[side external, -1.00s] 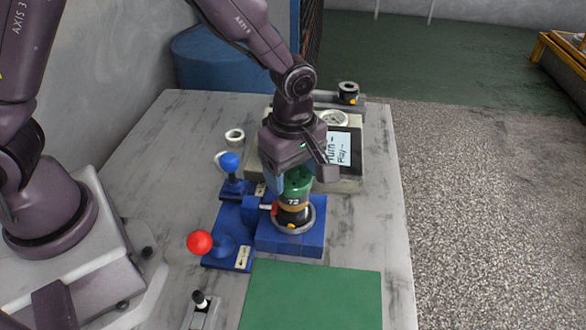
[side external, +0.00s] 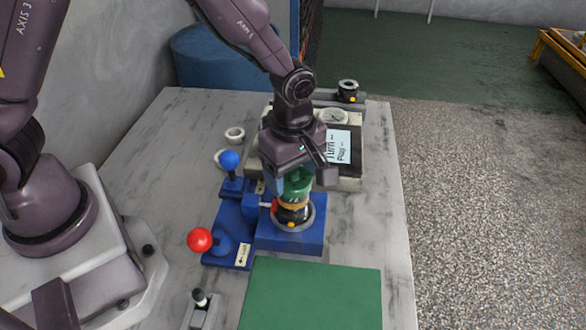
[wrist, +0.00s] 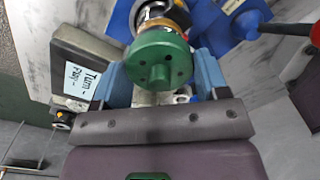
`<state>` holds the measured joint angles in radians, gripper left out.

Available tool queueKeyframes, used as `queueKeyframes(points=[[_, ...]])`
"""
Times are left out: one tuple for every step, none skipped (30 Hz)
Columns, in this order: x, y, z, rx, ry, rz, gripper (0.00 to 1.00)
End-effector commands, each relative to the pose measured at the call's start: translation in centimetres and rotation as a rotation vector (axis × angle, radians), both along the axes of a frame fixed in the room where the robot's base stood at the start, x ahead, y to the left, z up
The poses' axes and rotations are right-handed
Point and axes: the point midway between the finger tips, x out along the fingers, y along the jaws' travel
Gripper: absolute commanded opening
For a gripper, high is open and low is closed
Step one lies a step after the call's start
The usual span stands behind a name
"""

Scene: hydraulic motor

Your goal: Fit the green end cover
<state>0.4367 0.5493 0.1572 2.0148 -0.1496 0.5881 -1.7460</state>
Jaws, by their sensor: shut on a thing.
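The green end cover (side external: 298,187) is at the top of the motor in the side external view, directly above its brass band (side external: 293,205) and black lower body (side external: 291,216). My gripper (side external: 298,178) points down and is shut on the cover. In the wrist view the cover's round face (wrist: 160,62), with a central boss and small holes, lies between my two blue fingers. The motor stands upright in the blue fixture (side external: 308,240). The seam under the cover is too small to judge for full seating.
A blue-knobbed lever (side external: 229,161) and a red-knobbed lever (side external: 200,240) stand left of the motor. A panel with a "Turn – Play" screen (side external: 339,147) is behind. Loose rings (side external: 234,134) lie at the back left. A clear green mat (side external: 312,296) is in front.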

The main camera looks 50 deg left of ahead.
Motion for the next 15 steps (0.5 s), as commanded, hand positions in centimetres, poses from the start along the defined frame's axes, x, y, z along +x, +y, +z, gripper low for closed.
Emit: queueKeyframes(points=[[0.03,-0.01,0.03,0.0,-0.001,0.0,0.34],[0.03,-0.01,0.03,0.0,-0.001,0.0,0.34],[0.03,0.0,0.03,0.0,-0.001,0.0,0.34],[0.03,0.0,0.03,0.0,-0.001,0.0,0.34],[0.03,0.0,0.03,0.0,-0.001,0.0,0.34],[0.03,0.0,0.03,0.0,-0.001,0.0,0.72],[0.03,0.0,0.03,0.0,-0.001,0.0,0.79],[0.03,0.0,0.03,0.0,-0.001,0.0,0.86],[0.02,0.0,0.03,0.0,-0.001,0.0,0.95],[0.02,0.0,0.03,0.0,-0.001,0.0,0.97],[0.02,0.0,0.03,0.0,-0.001,0.0,0.97],[0.02,0.0,0.02,0.0,0.0,0.0,0.97],[0.02,0.0,0.02,0.0,0.0,0.0,0.97],[0.01,0.01,0.02,0.0,0.0,0.0,0.97],[0.01,0.01,0.02,0.0,0.0,0.0,0.97]])
